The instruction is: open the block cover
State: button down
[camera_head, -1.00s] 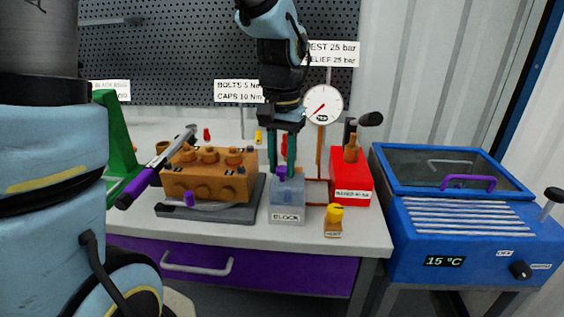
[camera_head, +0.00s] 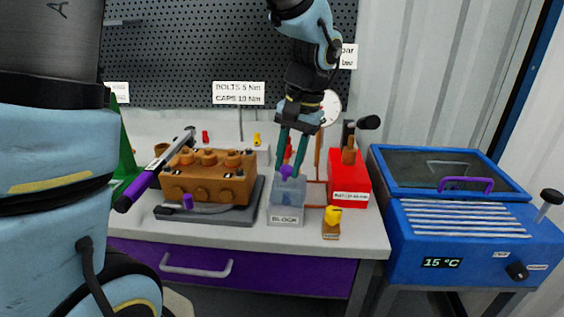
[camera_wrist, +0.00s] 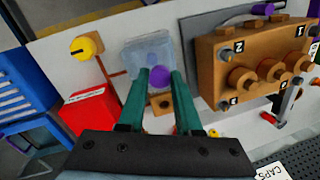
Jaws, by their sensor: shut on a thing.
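The block cover (camera_head: 288,188) is a translucent grey-blue lid with a purple knob (camera_head: 287,171), on the box labelled BLOCK (camera_head: 286,218) near the bench's front edge. My gripper (camera_head: 291,168) comes down at a slant from above, its green fingers closed around the knob. In the wrist view the knob (camera_wrist: 160,77) sits between the fingertips (camera_wrist: 160,75), against the pale translucent cover (camera_wrist: 148,48). The cover looks slightly tilted in the head view; its hinge and any gap under it are not clear.
The brown pump block (camera_head: 208,180) stands close on the left, with a torque wrench (camera_head: 155,170) beside it. A red box (camera_head: 348,178) and a yellow-knobbed valve (camera_head: 332,220) are close on the right. A pressure gauge (camera_head: 331,108) stands behind. A blue bath (camera_head: 470,220) is further right.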

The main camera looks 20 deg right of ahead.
jog(key=shift+s+d+r+t+y, duration=0.15)
jog(key=shift+s+d+t+y, duration=0.15)
jog(key=shift+d+y, duration=0.25)
jog(key=shift+s+d+r+t+y, duration=0.15)
jog(key=shift+d+t+y, duration=0.15)
jog(key=shift+d+y, duration=0.2)
jog(key=c, duration=0.6)
grip_release()
jog(key=shift+r, duration=0.1)
jog(key=b+v, duration=0.1)
jog(key=v, duration=0.9)
jog(key=shift+r, duration=0.3)
jog(key=shift+s, duration=0.1)
